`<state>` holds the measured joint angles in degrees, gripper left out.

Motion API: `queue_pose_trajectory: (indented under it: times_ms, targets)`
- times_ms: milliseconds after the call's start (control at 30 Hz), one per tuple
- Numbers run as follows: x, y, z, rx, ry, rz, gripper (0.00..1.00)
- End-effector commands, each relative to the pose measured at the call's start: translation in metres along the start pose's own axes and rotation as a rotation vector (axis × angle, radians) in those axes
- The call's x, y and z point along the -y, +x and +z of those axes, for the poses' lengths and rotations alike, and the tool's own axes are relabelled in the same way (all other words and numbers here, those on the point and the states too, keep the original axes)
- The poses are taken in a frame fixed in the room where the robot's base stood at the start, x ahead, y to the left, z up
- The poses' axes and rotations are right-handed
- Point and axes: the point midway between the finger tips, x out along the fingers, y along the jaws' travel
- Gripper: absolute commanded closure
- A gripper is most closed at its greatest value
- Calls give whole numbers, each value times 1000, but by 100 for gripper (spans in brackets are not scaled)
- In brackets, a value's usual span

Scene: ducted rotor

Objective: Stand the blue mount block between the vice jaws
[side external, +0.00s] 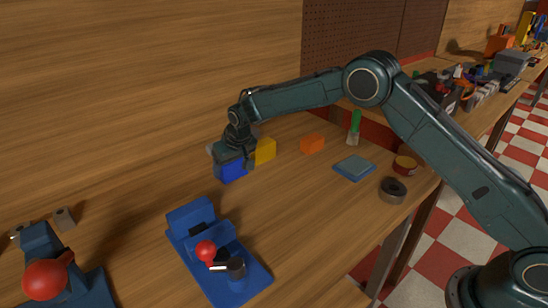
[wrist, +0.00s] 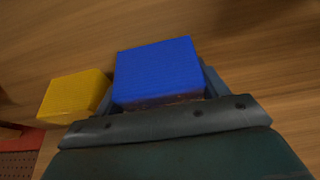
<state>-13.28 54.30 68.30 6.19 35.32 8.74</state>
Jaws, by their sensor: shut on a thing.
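The blue mount block (side external: 232,173) is in my gripper (side external: 232,158) in the side external view. It also fills the middle of the wrist view (wrist: 158,72), with a finger showing along its right side. My gripper is shut on it. The fingers hide part of the block in the side view. I cannot tell whether the block touches the table. The blue vice (side external: 222,258) with a red ball handle stands on the table in front of the block, nearer the camera. The gap between its jaws (side external: 203,229) is dark and partly seen.
A yellow block (side external: 265,151) stands close to the right of my gripper. An orange block (side external: 312,143), a green-handled tool (side external: 354,126), a blue-grey square pad (side external: 354,168) and a tape roll (side external: 392,190) lie farther right. Another red-knobbed blue device (side external: 55,275) is at the left front.

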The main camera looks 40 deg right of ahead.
Motion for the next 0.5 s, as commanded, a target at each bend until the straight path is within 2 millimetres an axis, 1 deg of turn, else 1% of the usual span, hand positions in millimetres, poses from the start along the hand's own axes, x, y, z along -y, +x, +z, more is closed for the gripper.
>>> queue_pose_trajectory:
  times_ms: [467, 500]
  targets:
    - [0, 4, 1, -1, 0, 0, 52]
    - [0, 5, 2, -1, 0, 0, 26]
